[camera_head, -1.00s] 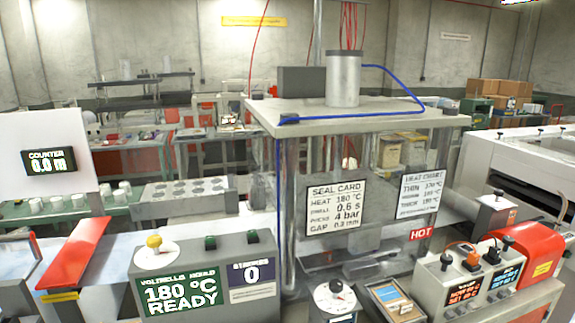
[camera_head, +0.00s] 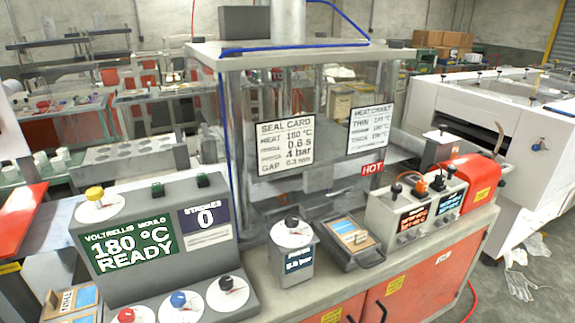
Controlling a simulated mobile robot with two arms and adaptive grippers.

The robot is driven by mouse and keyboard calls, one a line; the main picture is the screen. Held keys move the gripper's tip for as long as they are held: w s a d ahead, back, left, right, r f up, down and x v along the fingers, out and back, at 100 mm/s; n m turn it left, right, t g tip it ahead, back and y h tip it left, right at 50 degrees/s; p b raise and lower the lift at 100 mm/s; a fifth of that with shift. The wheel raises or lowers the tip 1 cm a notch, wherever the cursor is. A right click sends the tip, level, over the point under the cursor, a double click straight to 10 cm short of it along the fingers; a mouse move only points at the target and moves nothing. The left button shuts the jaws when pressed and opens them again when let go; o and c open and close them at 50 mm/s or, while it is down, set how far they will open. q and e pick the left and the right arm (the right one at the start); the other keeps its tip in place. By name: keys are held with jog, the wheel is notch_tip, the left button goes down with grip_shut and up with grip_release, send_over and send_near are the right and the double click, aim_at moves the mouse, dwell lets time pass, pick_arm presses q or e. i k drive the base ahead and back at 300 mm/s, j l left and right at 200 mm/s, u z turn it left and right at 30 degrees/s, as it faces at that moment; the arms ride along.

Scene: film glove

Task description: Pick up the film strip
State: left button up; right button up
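Neither of my grippers is in view. I cannot pick out a film strip with certainty. A small tray (camera_head: 349,238) on the bench front holds a light piece with a tan area; its content is too small to tell. Another small tray (camera_head: 75,302) with a blue surface and a label reading THIN shows at the bottom left, partly cut by the picture edge. A pale bluish sheet (camera_head: 62,212) lies on the surface beside the red bar (camera_head: 17,218) at the left.
The grey control box (camera_head: 150,235) reads 180 °C READY, with knobs in front. Behind it stands the clear-walled press (camera_head: 290,190) marked HOT. A dial box (camera_head: 293,250) and a switch box (camera_head: 415,208) line the bench. Pale gloves (camera_head: 520,285) lie on the floor at right.

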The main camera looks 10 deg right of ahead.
aim_at(356, 240)
jog(key=i+l, duration=0.1)
jog(key=l, duration=0.45)
jog(key=i+l, duration=0.1)
jog(key=l, duration=0.45)
jog(key=i+l, duration=0.1)
jog(key=l, duration=0.45)
